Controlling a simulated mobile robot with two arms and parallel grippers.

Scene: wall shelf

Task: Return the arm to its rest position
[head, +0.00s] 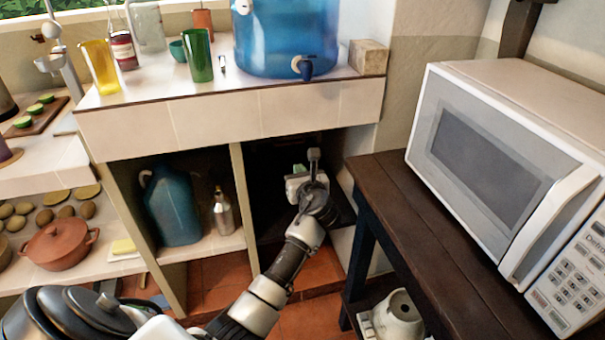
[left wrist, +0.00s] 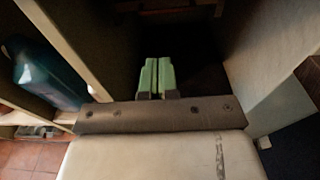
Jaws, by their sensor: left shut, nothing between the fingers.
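My left arm reaches forward from the bottom of the head view to the dark right-hand opening under the counter. My left gripper (head: 300,170) is at that opening. In the left wrist view its two green fingertips (left wrist: 157,76) are side by side and shut, with nothing between them. Beyond them is the dark inside of the compartment, too dark to make out any contents. My right gripper is not in view.
A pale divider (head: 245,205) separates the opening from a shelf with a blue jug (head: 172,205) and a metal bottle (head: 222,213). A dark wooden table (head: 420,235) with a microwave (head: 500,165) stands close on the right. The counter (head: 230,118) overhangs the opening.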

